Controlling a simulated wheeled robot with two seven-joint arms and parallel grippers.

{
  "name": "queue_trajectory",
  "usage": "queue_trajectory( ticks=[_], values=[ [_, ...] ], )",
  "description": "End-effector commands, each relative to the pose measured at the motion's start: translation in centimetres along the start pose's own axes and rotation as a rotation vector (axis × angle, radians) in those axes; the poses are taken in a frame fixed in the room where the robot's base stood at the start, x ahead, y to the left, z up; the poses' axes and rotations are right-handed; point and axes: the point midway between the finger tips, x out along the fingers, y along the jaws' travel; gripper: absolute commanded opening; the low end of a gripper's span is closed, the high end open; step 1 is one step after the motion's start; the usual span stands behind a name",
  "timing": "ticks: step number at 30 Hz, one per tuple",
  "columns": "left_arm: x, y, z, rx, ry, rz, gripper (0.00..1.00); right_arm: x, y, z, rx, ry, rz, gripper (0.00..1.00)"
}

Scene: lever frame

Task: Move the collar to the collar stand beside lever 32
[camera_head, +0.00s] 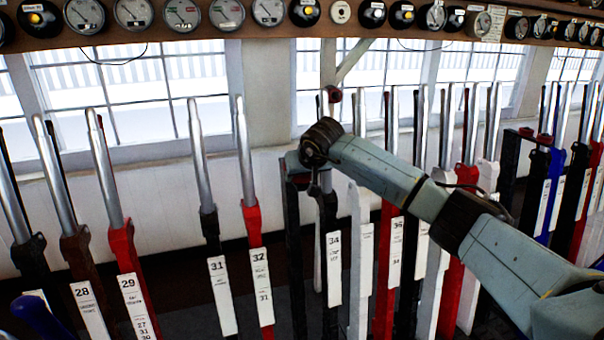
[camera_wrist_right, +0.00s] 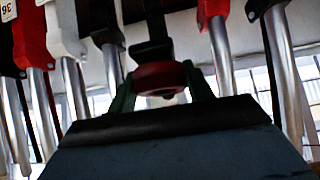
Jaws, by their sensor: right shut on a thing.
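The collar (camera_wrist_right: 160,78) is a dark red ring between the two green fingers of my right gripper (camera_wrist_right: 158,70) in the wrist view. My right gripper is shut on it. The black collar stand (camera_wrist_right: 152,30) lines up with the collar in that view; I cannot tell whether the collar is seated on it. In the head view my right gripper (camera_head: 298,166) is at the top of the black stand (camera_head: 296,235), just right of red lever 32 (camera_head: 252,228). The collar is not clear there. My left gripper is out of view.
Black lever 34 (camera_head: 329,230) stands close to the right of the stand, with more levers beyond. Black lever 31 (camera_head: 211,230) is left of lever 32. A shelf of dials (camera_head: 300,32) runs overhead.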

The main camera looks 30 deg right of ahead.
Motion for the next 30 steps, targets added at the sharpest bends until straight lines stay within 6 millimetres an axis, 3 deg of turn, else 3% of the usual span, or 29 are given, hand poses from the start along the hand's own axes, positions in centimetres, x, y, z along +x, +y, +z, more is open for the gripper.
queue_trajectory(
  ticks=[4, 5, 10, 16, 18, 30],
  values=[
    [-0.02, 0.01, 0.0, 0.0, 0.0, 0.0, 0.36, -0.03, 0.01, -0.05, 0.0, 0.001, 0.0, 0.31],
    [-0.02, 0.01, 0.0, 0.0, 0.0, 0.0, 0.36, -0.04, 0.01, -0.05, 0.0, 0.001, 0.0, 0.54],
    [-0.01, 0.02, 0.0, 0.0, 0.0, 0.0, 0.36, -0.03, 0.01, -0.05, 0.0, 0.001, 0.0, 0.76],
    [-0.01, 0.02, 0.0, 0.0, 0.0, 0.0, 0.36, -0.03, 0.0, -0.04, 0.0, 0.001, 0.0, 0.77],
    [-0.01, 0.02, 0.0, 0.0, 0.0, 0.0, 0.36, 0.0, 0.0, 0.01, 0.0, -0.001, 0.0, 0.84],
    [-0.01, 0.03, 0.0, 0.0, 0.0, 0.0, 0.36, -0.01, -0.01, 0.0, 0.0, 0.0, 0.0, 0.84]
  ],
)
